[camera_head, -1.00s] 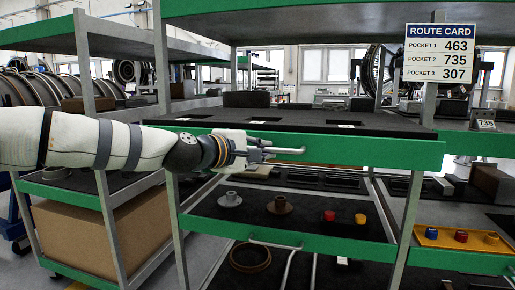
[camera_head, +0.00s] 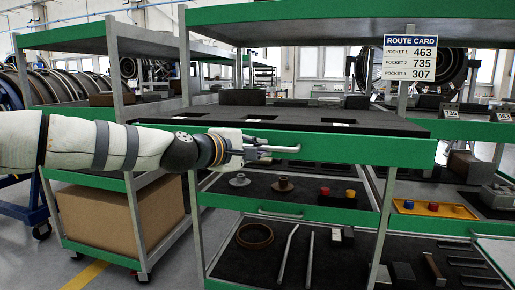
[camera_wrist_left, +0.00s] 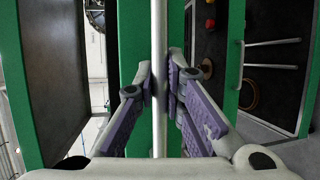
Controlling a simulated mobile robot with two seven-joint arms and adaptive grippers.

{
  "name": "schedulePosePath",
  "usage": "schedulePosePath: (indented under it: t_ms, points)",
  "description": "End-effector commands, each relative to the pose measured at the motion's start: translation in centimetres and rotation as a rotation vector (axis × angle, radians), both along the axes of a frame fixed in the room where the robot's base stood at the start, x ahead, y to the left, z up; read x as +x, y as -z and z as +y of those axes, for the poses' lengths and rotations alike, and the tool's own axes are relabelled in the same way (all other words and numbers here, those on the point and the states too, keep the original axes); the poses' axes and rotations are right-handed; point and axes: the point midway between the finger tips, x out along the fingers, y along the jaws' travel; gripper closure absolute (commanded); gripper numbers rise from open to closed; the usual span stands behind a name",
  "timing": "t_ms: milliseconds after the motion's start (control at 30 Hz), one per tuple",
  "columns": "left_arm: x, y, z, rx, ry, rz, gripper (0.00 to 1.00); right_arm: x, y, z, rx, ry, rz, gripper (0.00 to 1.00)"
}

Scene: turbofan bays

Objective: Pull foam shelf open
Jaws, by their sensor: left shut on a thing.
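The foam shelf is a black foam deck (camera_head: 290,114) with cut-out pockets and a green front edge (camera_head: 370,150), in the middle of the head view. It sticks out of the rack toward me. A thin metal handle bar (camera_head: 286,148) runs along its front. My left gripper (camera_head: 258,152) is shut on this handle. In the left wrist view the bar (camera_wrist_left: 159,25) runs upright between the two fingers of the left gripper (camera_wrist_left: 161,85), before the green edge. My right gripper is not in view.
A route card (camera_head: 410,58) hangs on the right post. A cardboard box (camera_head: 120,218) stands on the left rack. Grey floor (camera_head: 100,270) shows at the lower left.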

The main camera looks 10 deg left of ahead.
Motion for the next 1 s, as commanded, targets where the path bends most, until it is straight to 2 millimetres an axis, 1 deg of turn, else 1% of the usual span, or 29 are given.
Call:
schedulePosePath:
  t_ms: [233,267,300,567,633,667,767,900,1000]
  points:
    - [0.0,-0.1,0.0,-0.003,-0.002,0.0,1.0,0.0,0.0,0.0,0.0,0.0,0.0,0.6]
    - [0.0,-0.1,0.0,-0.003,-0.002,0.0,0.87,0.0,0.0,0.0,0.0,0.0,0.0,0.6]
    - [0.0,-0.1,0.0,-0.003,-0.002,0.0,0.8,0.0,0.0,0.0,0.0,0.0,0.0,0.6]
    - [0.0,-0.1,0.0,-0.001,-0.001,-0.001,0.8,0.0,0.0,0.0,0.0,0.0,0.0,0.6]
    - [-0.3,-0.1,0.2,-0.001,-0.001,-0.001,0.8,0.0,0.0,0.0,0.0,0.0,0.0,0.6]
    - [-0.5,-0.2,0.4,-0.001,-0.002,-0.001,0.8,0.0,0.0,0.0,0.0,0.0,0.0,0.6]
    - [-2.5,-0.7,1.2,-0.004,-0.001,-0.001,0.8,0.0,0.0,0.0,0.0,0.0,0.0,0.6]
    - [-6.0,-1.5,2.9,-0.005,-0.001,-0.003,0.8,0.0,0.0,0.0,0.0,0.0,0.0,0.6]
    - [-8.2,-1.9,3.8,-0.005,0.0,-0.002,0.8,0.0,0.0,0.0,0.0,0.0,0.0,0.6]
